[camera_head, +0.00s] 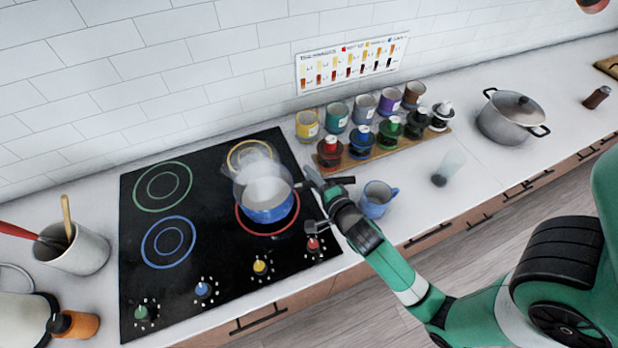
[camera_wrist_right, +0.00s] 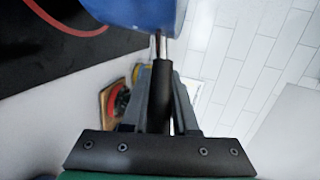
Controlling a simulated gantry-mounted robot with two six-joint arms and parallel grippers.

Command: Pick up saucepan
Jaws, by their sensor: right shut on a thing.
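The blue saucepan (camera_head: 267,214), pale inside and with steam over it, is at the red-ringed burner of the black cooktop (camera_head: 205,242). I cannot tell whether its base touches the glass. My right gripper (camera_head: 318,186) is at the saucepan's right side, shut on its handle. In the right wrist view, the dark handle (camera_wrist_right: 161,95) runs between the two fingers (camera_wrist_right: 163,110) up to the blue saucepan wall (camera_wrist_right: 145,13). My left gripper is not in view.
A blue mug (camera_head: 376,200) stands close to the right of my gripper. Several coloured cups and jars on a wooden board (camera_head: 400,148) stand behind. A utensil crock (camera_head: 80,252) is at the left.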

